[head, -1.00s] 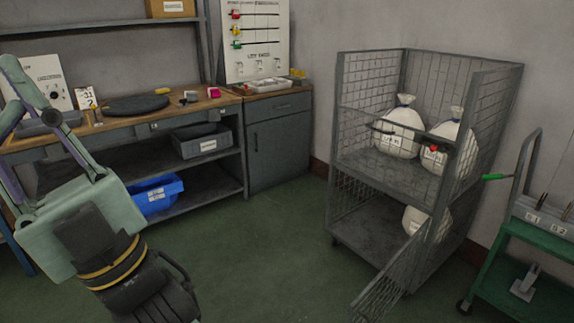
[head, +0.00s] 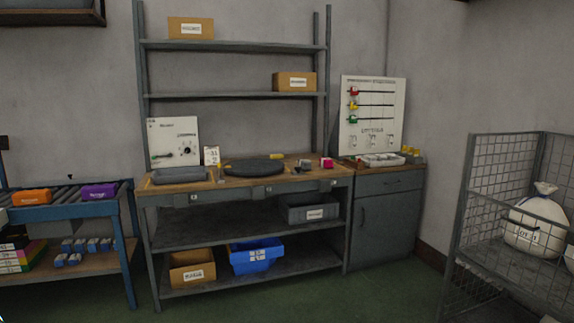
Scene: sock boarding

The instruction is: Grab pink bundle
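A small bright pink item (head: 326,163) sits at the right end of the wooden workbench top (head: 225,184). It is too small to tell whether it is a bundle. A second pink thing (head: 34,249) is a flat layer in a stack of coloured boxes on the lower shelf of the blue stand at the far left. My gripper is not in view, so its state is hidden.
An orange bundle (head: 32,197) and a purple bundle (head: 99,191) lie on the blue stand (head: 62,212). A wire cage cart (head: 470,225) stands at the right. Green floor in front is partly clear.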

